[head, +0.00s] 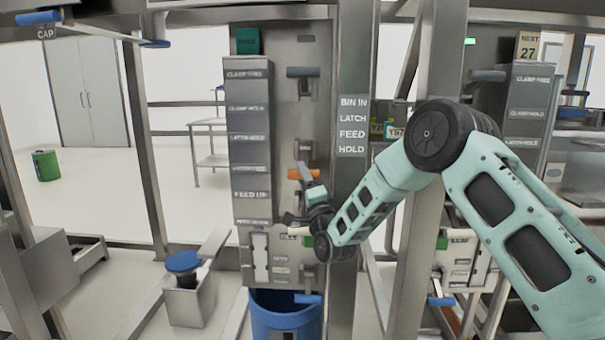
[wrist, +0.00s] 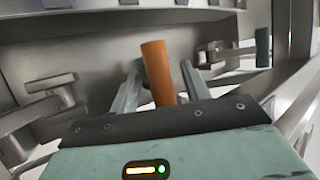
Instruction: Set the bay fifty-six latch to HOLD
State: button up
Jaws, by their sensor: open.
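An orange handle (head: 303,174) sticks out from the grey panel (head: 305,110) in the middle of the head view. It fills the centre of the wrist view as an orange cylinder (wrist: 157,72). My gripper (head: 306,178) is at this handle, with its fingers pointing up and inward. In the wrist view my gripper (wrist: 160,90) is open, one finger on each side of the orange handle. Gaps show beside the handle, though contact at its lower part is hidden by the gripper body. I cannot read a bay number at this handle.
A post sign (head: 352,125) reads BIN IN, LATCH, FEED, HOLD. A grey labelled column (head: 250,140) stands left of the panel. A blue bin (head: 285,318) is below. Grey levers flank my fingers, one at left (wrist: 50,95). Metal posts stand close around my arm.

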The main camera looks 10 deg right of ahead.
jog(key=shift+w+a+r, duration=0.1)
jog(key=shift+w+r, duration=0.2)
jog(key=shift+w, duration=0.25)
